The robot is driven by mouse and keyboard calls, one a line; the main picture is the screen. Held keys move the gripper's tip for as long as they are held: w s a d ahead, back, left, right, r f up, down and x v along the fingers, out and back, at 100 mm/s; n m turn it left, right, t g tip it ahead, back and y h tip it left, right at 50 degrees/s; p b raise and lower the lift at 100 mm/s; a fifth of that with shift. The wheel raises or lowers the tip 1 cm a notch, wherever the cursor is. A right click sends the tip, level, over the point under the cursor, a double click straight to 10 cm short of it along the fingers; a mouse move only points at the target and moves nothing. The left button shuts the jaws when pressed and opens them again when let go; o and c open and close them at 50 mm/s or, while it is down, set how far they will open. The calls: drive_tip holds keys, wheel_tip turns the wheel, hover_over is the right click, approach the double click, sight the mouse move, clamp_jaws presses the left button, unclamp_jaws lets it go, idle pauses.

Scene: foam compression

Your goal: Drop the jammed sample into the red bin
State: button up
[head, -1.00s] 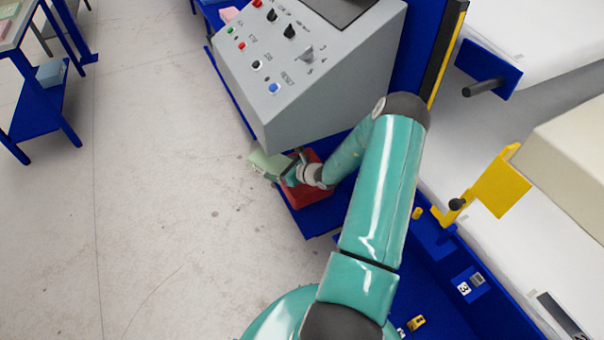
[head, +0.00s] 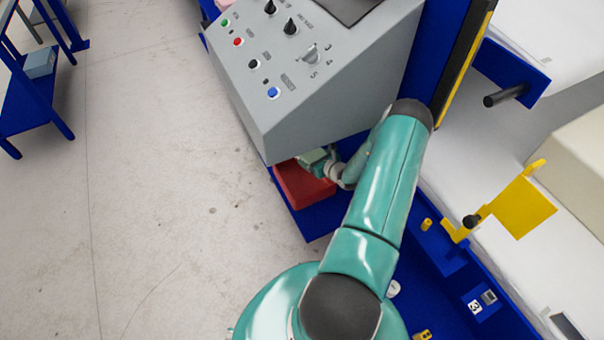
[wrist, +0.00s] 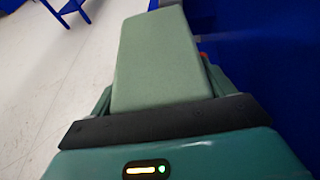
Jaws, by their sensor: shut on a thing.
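The sample is a pale green foam block (wrist: 160,62), held between the fingers of my gripper (wrist: 160,85) in the wrist view. In the head view my gripper (head: 322,163) is beside and partly under the grey control console, at the back edge of the red bin (head: 300,188). Only a small part of the block shows there; the console hides the rest. The bin stands on a blue shelf, its front wall in view. A sliver of red shows at the right of the block in the wrist view. I cannot tell whether the block is fully over the bin.
The grey control console (head: 310,85) with buttons and knobs overhangs the bin closely. A yellow bracket (head: 520,207) stands at the right. A blue rack (head: 30,100) is at the far left. The floor (head: 150,200) between is clear.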

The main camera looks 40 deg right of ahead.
drive_tip(key=shift+s+d+f, duration=0.15)
drive_tip(key=shift+f, duration=2.85)
drive_tip(key=o, duration=0.9)
